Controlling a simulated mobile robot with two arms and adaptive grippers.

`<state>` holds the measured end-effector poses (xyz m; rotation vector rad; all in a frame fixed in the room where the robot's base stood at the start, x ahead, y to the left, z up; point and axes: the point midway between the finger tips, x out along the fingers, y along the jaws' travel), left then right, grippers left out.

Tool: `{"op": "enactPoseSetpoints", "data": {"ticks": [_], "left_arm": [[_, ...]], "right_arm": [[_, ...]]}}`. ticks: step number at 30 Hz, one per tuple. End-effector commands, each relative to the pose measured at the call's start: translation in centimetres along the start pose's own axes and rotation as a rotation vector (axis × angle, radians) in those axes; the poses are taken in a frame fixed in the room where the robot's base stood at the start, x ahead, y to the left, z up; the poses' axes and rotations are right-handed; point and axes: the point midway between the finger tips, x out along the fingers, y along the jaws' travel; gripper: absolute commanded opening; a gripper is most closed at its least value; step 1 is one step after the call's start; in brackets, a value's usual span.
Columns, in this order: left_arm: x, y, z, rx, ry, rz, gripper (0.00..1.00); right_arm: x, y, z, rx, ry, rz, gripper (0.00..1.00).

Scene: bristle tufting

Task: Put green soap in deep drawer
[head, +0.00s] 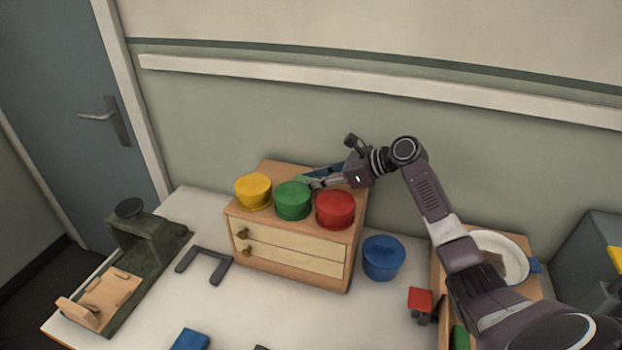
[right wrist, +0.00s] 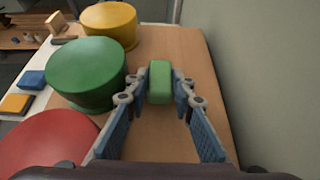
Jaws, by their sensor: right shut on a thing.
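The green soap (right wrist: 159,82) is a small rounded block between the fingertips of my right gripper (right wrist: 160,88) in the right wrist view. The gripper is shut on it, over the back of the wooden drawer cabinet's top (right wrist: 185,48). I cannot tell whether the soap touches the top. In the head view my right gripper (head: 309,183) is behind the green round tub, and the soap is mostly hidden. The cabinet (head: 232,212) has two pale drawer fronts, upper (head: 285,236) and lower (head: 300,259), both looking closed. My left gripper is not in view.
Yellow (head: 253,190), green (head: 293,201) and red (head: 335,209) round tubs line the cabinet's front edge. A blue tub (head: 383,258) stands right of it. A dark bracket (head: 205,263) lies at left. The table (head: 260,312) before the drawers is mostly clear.

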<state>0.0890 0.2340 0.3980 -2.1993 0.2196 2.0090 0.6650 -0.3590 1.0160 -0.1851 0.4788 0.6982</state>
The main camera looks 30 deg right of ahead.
Motion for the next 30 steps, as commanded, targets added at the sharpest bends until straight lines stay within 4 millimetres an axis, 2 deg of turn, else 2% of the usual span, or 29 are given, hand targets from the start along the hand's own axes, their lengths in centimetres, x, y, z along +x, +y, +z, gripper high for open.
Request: {"op": "enactPoseSetpoints", "data": {"ticks": [9, 10, 12, 22, 26, 30], "left_arm": [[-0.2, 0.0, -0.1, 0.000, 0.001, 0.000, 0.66], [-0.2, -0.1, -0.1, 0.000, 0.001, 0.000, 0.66], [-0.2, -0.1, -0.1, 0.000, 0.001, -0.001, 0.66], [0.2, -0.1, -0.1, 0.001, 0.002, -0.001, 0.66], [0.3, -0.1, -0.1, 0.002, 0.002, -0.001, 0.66], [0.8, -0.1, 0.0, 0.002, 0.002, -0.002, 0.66]], "right_arm": [[0.1, 0.0, -0.1, 0.001, -0.002, 0.000, 0.00], [0.1, 0.0, -0.1, 0.001, -0.001, 0.000, 0.23], [0.1, 0.0, -0.2, 0.000, -0.001, 0.000, 0.30], [0.0, -0.1, 0.0, -0.003, -0.001, -0.001, 0.30], [-1.7, -0.1, -0.1, -0.001, 0.001, -0.002, 0.30], [-4.6, -0.1, -0.2, -0.002, 0.001, -0.004, 0.30]]}}
